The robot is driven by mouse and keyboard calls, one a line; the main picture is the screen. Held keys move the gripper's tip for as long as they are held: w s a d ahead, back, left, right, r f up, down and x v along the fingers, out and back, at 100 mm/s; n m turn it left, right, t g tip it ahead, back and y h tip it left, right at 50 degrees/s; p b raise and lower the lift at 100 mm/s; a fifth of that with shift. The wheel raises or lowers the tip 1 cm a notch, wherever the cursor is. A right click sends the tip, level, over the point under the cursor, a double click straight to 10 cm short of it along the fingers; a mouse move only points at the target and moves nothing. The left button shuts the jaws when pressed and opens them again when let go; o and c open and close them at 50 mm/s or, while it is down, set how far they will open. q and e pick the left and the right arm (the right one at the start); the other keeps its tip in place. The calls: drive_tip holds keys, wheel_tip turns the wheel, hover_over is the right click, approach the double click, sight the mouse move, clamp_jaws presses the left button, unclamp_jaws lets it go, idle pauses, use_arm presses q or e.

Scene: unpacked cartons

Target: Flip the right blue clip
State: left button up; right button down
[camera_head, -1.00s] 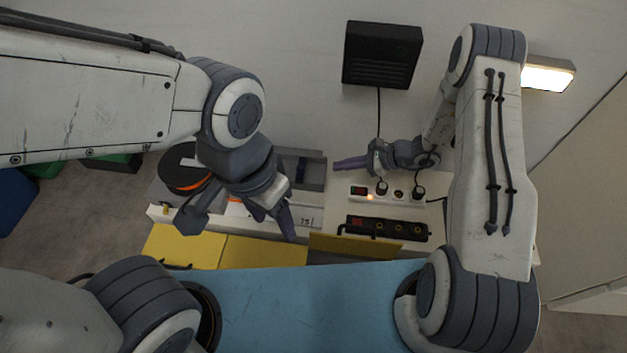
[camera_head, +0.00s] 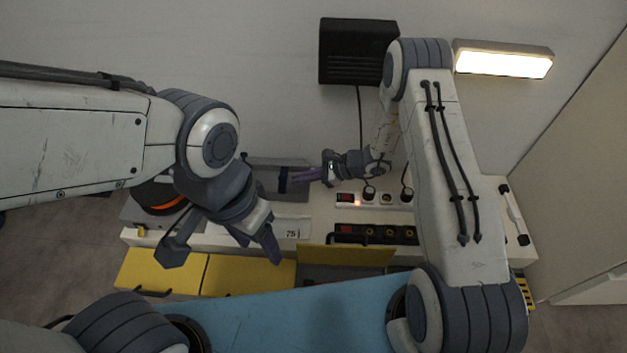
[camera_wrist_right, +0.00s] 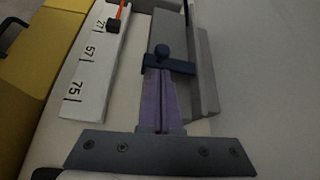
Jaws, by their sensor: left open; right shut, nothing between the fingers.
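The dark blue clip (camera_head: 283,180) stands across a grey rail (camera_head: 262,164) at the back of the bench. In the right wrist view the clip (camera_wrist_right: 180,66) is a dark blue bar with a round knob. My right gripper (camera_head: 297,177) is shut and empty. Its purple fingertips, also in the right wrist view (camera_wrist_right: 158,76), are right at the clip's near side; I cannot tell whether they touch it. My left gripper (camera_head: 256,243) is open and empty over the front of the bench, left of the middle. A second blue clip is not visible to me.
Power strips (camera_head: 375,234) lie on the bench to the right. A spool with an orange band (camera_head: 158,196) sits to the left, partly behind my left arm. A numbered white scale (camera_wrist_right: 97,58) runs beside the rail. Yellow drawers (camera_head: 235,275) are in front.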

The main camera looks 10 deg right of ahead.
drive_tip(key=shift+w+a+f, duration=0.2)
drive_tip(key=shift+a+f, duration=0.2)
drive_tip(key=shift+a, duration=0.2)
drive_tip(key=shift+r, duration=0.15)
drive_tip(key=shift+r, duration=0.1)
drive_tip(key=shift+p, duration=0.35)
drive_tip(key=shift+r+m+g+p, duration=0.15)
drive_tip(key=shift+m+g+p, duration=0.15)
drive_tip(key=shift+p, duration=0.05)
